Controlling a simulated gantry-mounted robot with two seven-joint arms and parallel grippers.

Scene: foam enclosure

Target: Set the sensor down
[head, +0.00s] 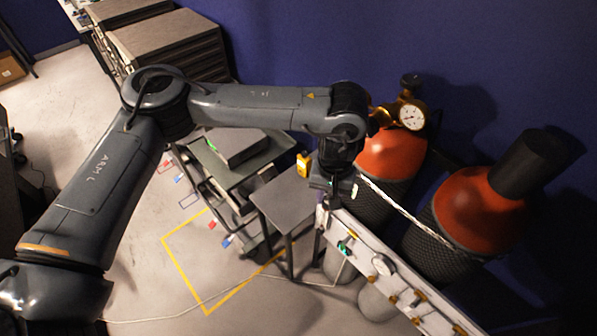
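My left arm reaches in from the left, and its gripper (333,187) points down beside the right edge of a small grey table (286,196). The fingers are small and dark here, so I cannot tell whether they are open or shut. A small yellow device (303,164), possibly the sensor, shows just left of the gripper, above the far side of the table. I cannot tell whether the gripper holds it or whether it touches anything. The visible tabletop is bare. My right gripper is out of view.
Two orange-topped gas cylinders (478,211) stand on the right by the blue wall; one has a brass regulator (409,115). A panel with gauges (384,265) runs along the lower right. A cart (222,172) stands left of the table. Yellow tape (185,272) marks open floor.

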